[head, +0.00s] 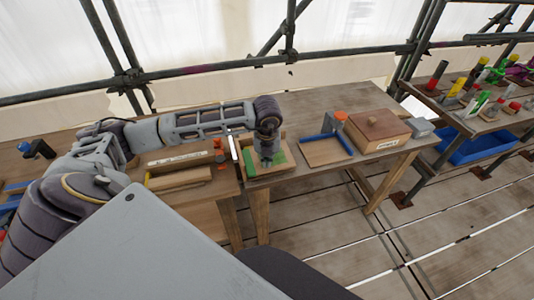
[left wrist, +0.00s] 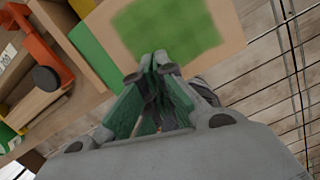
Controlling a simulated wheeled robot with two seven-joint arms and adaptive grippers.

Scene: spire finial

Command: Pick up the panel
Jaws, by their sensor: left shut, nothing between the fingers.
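A light tan wooden panel with a green patch (left wrist: 222,48) lies just beyond my fingertips in the left wrist view. In the head view the green-patched wood (head: 280,157) shows around my gripper at the table's front edge. My left gripper (left wrist: 158,62) is shut and empty, its tips seen against the green patch. In the head view the left gripper (head: 267,158) points down over this spot and hides part of it. I cannot tell whether the tips touch the panel. My right gripper is not in view.
A blue-edged tray (head: 328,155) and a brown wooden box (head: 378,128) stand to the right on the table. A labelled wooden tray (head: 180,160) lies to the left. An orange tool (left wrist: 40,48) shows in the left wrist view. The table's back middle is clear.

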